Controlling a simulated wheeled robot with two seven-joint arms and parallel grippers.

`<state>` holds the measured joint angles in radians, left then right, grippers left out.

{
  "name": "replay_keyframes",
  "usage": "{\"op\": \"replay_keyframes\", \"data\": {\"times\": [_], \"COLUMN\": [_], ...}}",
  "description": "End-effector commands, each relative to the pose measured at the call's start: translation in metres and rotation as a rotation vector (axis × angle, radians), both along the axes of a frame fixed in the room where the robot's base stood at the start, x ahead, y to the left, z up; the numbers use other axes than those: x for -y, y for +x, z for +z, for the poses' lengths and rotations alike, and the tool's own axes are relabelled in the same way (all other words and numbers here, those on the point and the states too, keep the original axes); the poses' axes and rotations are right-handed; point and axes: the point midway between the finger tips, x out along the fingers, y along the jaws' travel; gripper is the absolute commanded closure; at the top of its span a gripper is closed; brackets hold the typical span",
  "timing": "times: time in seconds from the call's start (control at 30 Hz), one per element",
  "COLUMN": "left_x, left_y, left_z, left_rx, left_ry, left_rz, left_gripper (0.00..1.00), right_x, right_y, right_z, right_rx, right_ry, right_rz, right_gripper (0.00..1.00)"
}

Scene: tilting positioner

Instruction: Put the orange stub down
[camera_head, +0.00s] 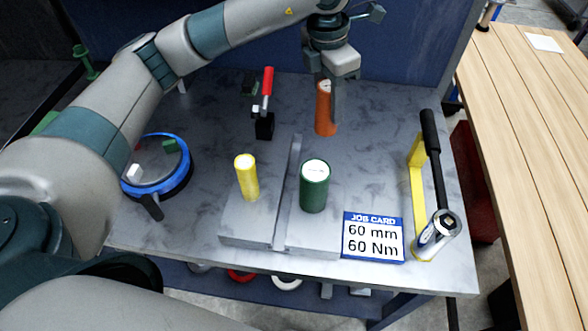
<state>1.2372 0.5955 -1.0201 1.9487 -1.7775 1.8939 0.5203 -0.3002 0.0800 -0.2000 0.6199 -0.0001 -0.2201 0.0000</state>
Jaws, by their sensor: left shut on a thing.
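The orange stub (325,113) is an upright orange cylinder with a pale top, at the back middle of the grey table. My left gripper (330,90) comes down from above and is shut on the stub's upper part. The stub's lower end is at or close to the table top; I cannot tell whether it touches. My right gripper is not in view.
A red-handled clamp (266,100) stands left of the stub. A job card (373,237), torque wrench (436,190) and blue-rimmed dish (184,178) lie around. Table right of the stub is clear.

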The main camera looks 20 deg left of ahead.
Motion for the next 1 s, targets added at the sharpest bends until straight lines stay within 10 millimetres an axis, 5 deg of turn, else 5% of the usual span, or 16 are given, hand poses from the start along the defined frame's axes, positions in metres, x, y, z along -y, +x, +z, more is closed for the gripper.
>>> {"op": "replay_keyframes", "data": {"times": [0.5, 1.0], "left_x": [0.0, 0.0], "left_y": [0.0, 0.0], "left_z": [-0.054, -0.066], "left_rx": [-0.001, -0.001], "left_ry": [-0.001, 0.0], "left_rz": [0.001, 0.001], "left_gripper": [1.0, 1.0], "right_x": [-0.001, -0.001], "right_y": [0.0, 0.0], "right_z": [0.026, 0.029], "right_rx": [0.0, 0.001], "right_ry": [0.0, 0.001], "right_rz": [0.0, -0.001], "right_gripper": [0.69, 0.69]}}
